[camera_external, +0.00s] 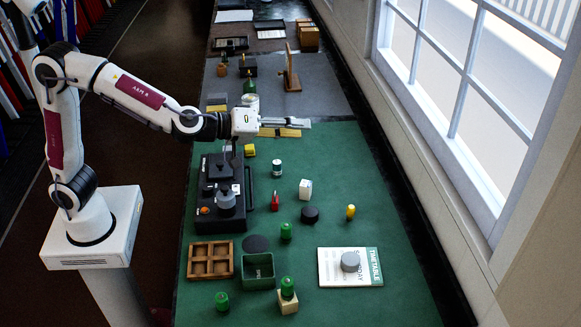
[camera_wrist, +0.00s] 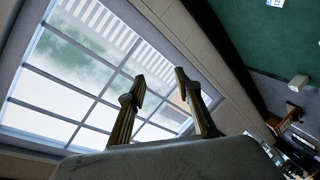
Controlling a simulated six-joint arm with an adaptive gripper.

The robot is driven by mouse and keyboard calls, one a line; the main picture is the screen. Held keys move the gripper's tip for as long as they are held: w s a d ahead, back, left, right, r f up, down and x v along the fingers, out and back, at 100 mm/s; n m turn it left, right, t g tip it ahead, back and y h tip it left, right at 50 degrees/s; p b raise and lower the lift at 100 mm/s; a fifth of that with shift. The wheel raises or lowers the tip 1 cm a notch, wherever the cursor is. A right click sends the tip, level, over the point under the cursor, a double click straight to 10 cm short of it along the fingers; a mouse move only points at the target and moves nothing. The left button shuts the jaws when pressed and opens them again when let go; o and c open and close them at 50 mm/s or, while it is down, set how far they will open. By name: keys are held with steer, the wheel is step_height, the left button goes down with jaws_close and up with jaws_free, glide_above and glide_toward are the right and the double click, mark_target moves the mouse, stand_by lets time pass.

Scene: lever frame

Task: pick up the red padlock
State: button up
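A small red object (camera_external: 275,201), which looks like the red padlock, stands on the green mat (camera_external: 330,220) just right of the black lever box. It is too small for its details to be clear. My gripper (camera_external: 304,123) is well above the table, beyond the padlock, and points sideways toward the window. In the wrist view its two fingers (camera_wrist: 161,80) are spread apart with nothing between them. The padlock does not show in the wrist view.
The black lever box (camera_external: 218,190) stands left of the padlock. A white block (camera_external: 305,189), a black round piece (camera_external: 310,214) and a green cylinder (camera_external: 286,231) are nearby. A wooden tray (camera_external: 210,260) is at front left. The window (camera_external: 480,80) is at right.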

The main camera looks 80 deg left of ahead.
step_height(320, 180, down, 5)
steer(key=w+a+n+g+y, duration=0.2)
steer(key=a+n+y, duration=0.1)
steer(key=n+y, duration=0.1)
steer(key=n+g+y, duration=0.7)
steer(key=g, duration=0.2)
glide_above(275, 199)
steer(key=s+d, duration=0.1)
step_height(275, 199, down, 15)
steer(key=shift+s+d+f, duration=0.1)
steer(key=shift+s+f, duration=0.05)
steer(key=shift+f, duration=1.7)
steer(key=shift+f, duration=0.15)
